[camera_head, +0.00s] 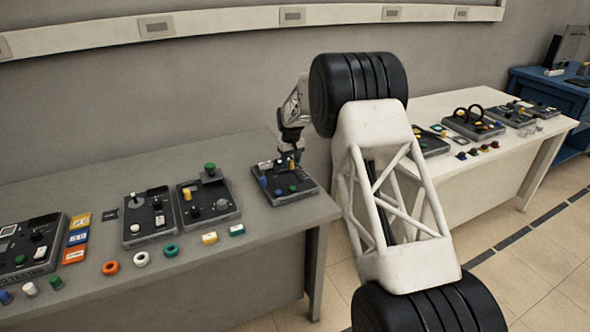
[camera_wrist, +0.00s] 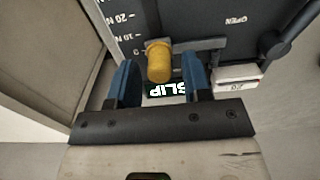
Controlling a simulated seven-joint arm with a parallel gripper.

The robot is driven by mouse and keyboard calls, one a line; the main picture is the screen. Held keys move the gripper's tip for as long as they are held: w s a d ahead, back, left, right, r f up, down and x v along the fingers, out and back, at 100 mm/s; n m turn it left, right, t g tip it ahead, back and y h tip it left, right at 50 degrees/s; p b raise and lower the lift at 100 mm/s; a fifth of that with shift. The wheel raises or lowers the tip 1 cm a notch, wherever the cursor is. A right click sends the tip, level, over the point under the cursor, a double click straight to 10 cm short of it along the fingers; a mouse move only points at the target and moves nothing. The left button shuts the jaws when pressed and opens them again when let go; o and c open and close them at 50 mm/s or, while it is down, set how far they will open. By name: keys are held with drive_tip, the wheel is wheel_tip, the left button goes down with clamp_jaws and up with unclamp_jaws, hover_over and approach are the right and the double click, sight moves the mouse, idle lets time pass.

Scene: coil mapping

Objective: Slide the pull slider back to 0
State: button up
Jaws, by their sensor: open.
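The pull slider's yellow knob (camera_wrist: 158,62) stands out from a grey bar (camera_wrist: 205,45) on the black panel in the wrist view. My gripper (camera_wrist: 159,66) is open, with one blue finger on each side of the knob and visible gaps. The printed scale (camera_wrist: 122,28) left of the knob reads 20, 10 and 0, and the bar lies near its 0 end; the exact reading is unclear. In the head view my gripper (camera_head: 289,160) is low over the panel (camera_head: 300,196) at the grey table's right end, and the arm hides part of it.
A white block (camera_wrist: 238,80) and a black lever (camera_wrist: 288,40) are right of the knob. A "SLIP" label (camera_wrist: 165,89) shows between the fingers. Other device panels (camera_head: 208,205) stand left on the grey table (camera_head: 190,270). A white table (camera_head: 480,165) with more devices is at the right.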

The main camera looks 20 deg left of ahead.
sight(292, 160)
drive_tip(key=shift+r, duration=3.4)
drive_tip(key=shift+d+r, duration=0.15)
drive_tip(key=s+d+r+m, duration=0.1)
drive_tip(key=s+d+r, duration=0.4)
drive_tip(key=d+r, duration=0.3)
drive_tip(key=s+d+r+m+t, duration=0.1)
drive_tip(key=s+d+r, duration=0.45)
drive_tip(key=d, duration=0.55)
drive_tip(key=s+d+r+m, duration=0.1)
drive_tip(key=s+d+r, duration=0.3)
drive_tip(key=d+r, duration=0.4)
drive_tip(key=s+d+r+m, duration=0.3)
drive_tip(key=s+d+r, duration=0.1)
drive_tip(key=s+d, duration=1.25)
drive_tip(key=s+d+f+m, duration=0.1)
drive_tip(key=s+d, duration=0.3)
drive_tip(key=s, duration=0.6)
drive_tip(key=s+d+f+m+t, duration=0.1)
drive_tip(key=s+d+f, duration=0.2)
drive_tip(key=s, duration=0.8)
drive_tip(key=s+d+f+m, duration=0.1)
drive_tip(key=s+d, duration=0.4)
drive_tip(key=s, duration=0.6)
drive_tip(key=shift+d+f+t, duration=0.25)
drive_tip(key=shift+f+t, duration=0.05)
drive_tip(key=shift+f, duration=0.55)
